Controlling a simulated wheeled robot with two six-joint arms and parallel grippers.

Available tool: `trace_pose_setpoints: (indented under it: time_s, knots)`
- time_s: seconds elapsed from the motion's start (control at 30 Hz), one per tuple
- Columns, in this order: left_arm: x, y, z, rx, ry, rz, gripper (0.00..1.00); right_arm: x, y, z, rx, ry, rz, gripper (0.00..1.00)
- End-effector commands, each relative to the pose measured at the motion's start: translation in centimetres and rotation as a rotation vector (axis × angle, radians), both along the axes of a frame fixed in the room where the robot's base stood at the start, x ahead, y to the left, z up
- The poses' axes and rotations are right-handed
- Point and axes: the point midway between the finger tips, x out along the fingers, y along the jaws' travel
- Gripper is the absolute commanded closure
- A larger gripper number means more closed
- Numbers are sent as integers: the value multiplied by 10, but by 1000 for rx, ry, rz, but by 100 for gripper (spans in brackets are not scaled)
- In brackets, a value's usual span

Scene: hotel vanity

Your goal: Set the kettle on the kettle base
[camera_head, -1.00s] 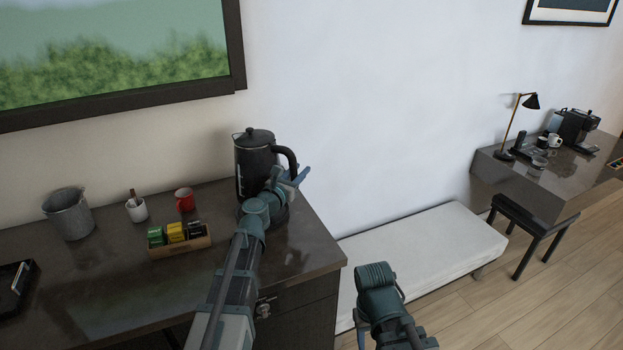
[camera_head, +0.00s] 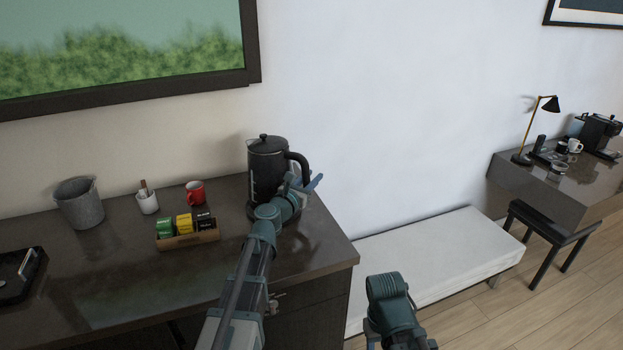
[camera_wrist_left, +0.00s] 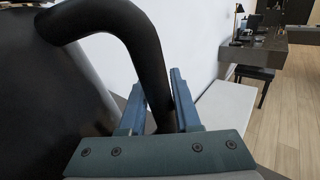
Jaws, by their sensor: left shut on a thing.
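The black kettle (camera_head: 266,168) is upright at the right end of the dark counter, with its handle to the right. My left gripper (camera_head: 306,188) is shut on the kettle's handle; in the left wrist view the black handle (camera_wrist_left: 140,45) passes between the two blue fingers (camera_wrist_left: 157,105). The dark kettle base (camera_head: 254,213) shows in part under the kettle, partly hidden by my left arm. I cannot tell whether the kettle touches it. My right arm shows at the bottom of the head view, but its fingers do not.
A box of tea packets (camera_head: 188,239), a red mug (camera_head: 195,193), a white cup (camera_head: 148,203) and a grey bucket (camera_head: 80,203) stand left of the kettle. A black tray (camera_head: 20,275) lies far left. A white bench (camera_head: 440,258) stands beyond the counter's right edge.

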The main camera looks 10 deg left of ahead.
Motion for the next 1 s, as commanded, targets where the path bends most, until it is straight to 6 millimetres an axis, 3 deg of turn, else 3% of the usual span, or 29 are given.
trace_pose_setpoints:
  time_s: [0.2, 1.0]
  knots:
    - [0, 0, -13, 4, -1, 0, 100, 0, 0, -13, 0, 0, 0, 50]
    - [0, 2, -12, 4, -1, 0, 100, 0, 0, -12, 0, 0, 0, 50]
